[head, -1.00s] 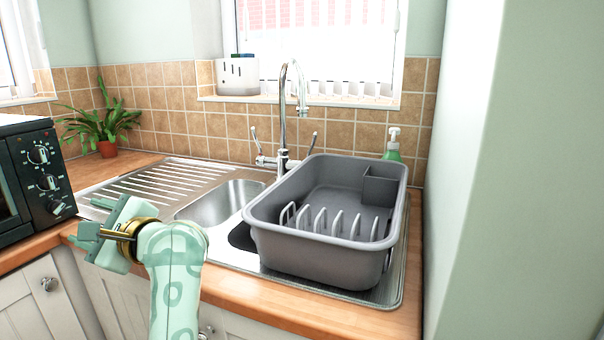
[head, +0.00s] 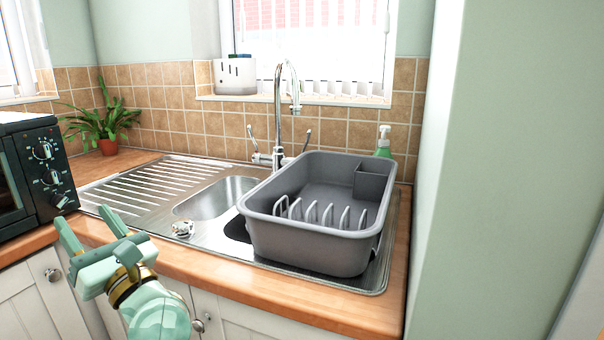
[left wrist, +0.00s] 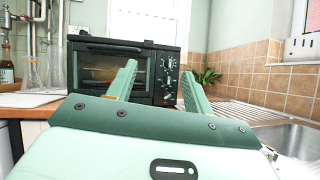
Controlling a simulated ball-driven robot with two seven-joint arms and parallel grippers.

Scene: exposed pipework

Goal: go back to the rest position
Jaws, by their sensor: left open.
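My left gripper (head: 86,226) is at the lower left of the head view, in front of the counter edge. Its two pale green fingers are apart with nothing between them. In the left wrist view the open fingers (left wrist: 160,85) point toward a black toaster oven (left wrist: 130,70), with a clear gap to it. My right gripper is not in view.
A grey dish rack (head: 310,245) sits over the sink's right part. A small silvery object (head: 183,229) lies at the sink's front rim. The toaster oven (head: 40,170) stands left on the wooden counter (head: 290,303). A tap (head: 279,120) rises behind the sink.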

